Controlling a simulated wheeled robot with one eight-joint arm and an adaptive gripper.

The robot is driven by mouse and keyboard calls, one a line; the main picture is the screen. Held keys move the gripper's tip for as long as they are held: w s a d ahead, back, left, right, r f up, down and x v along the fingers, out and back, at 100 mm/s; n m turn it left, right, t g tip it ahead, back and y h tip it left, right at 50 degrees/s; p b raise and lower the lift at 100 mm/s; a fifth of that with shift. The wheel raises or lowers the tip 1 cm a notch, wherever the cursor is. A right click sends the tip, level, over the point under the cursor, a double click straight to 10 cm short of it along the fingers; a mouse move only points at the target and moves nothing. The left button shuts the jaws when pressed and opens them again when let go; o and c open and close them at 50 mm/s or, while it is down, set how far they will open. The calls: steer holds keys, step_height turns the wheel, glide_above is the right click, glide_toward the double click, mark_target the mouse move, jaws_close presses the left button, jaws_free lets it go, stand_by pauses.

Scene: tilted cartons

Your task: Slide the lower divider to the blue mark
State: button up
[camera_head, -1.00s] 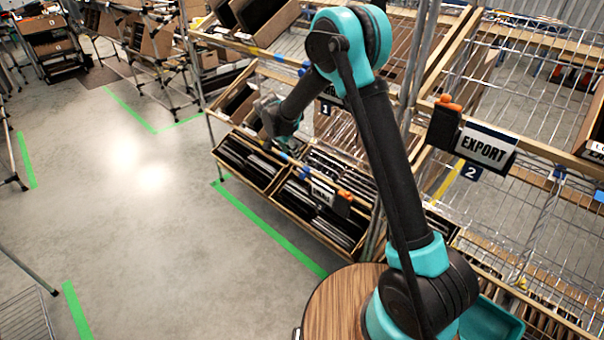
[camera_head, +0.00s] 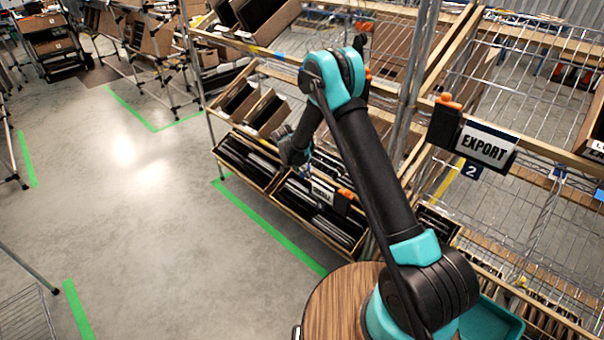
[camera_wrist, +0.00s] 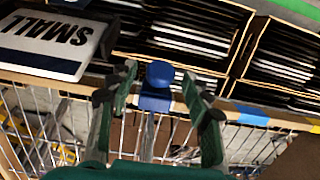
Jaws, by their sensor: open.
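The lower divider carries a SMALL label (camera_head: 322,191) and an orange clip (camera_head: 346,194) on the front rail of the lower shelf. Its label (camera_wrist: 48,42) shows upside down at the upper left of the wrist view. My gripper (camera_wrist: 160,88) is open and empty. A flat blue mark (camera_wrist: 248,115) is on the rail, right of the fingers in the wrist view. In the head view my gripper (camera_head: 295,152) is over the lower shelf's front, left of the divider, fingers hard to see.
Tilted cartons (camera_head: 245,163) of dark files fill the lower shelf behind the rail. Smaller cartons (camera_head: 267,112) stand on the shelf above. An EXPORT divider (camera_head: 487,146) is on an upper rail to the right. The floor in front of the rack is clear.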

steer(key=shift+f, duration=0.2)
jaws_close()
stand_by(0.3)
steer(key=shift+w, duration=0.1)
